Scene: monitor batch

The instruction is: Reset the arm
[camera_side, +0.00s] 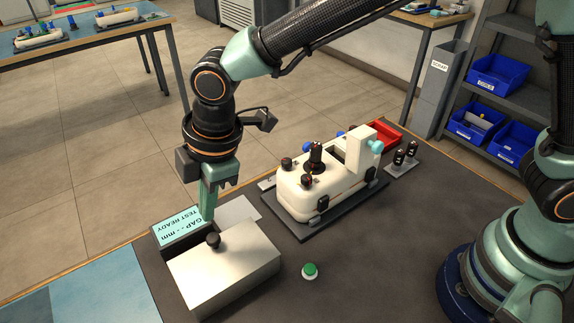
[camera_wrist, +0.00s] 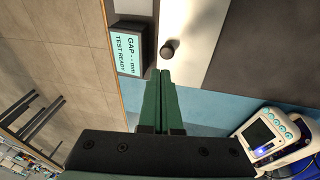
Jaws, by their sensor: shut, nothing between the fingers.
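My gripper (camera_side: 208,215) points down with its green fingers together and nothing between them. In the side view its tips are just above or in front of the display and the box with the black knob; I cannot tell if they touch. It also shows in the wrist view (camera_wrist: 161,72), fingers shut, below the knob and beside the display. The display (camera_side: 180,228) reads "GAP -- mm" and "TEST READY"; it shows in the wrist view too (camera_wrist: 128,52). The pale box (camera_side: 225,275) carries a black knob (camera_side: 213,240), also in the wrist view (camera_wrist: 168,49).
A white device (camera_side: 325,195) with black knobs stands on a dark plate right of my gripper. A green button (camera_side: 309,271) sits on the dark table. A red tray (camera_side: 385,134) lies behind. A monitor with a screen (camera_wrist: 262,136) is at lower right in the wrist view.

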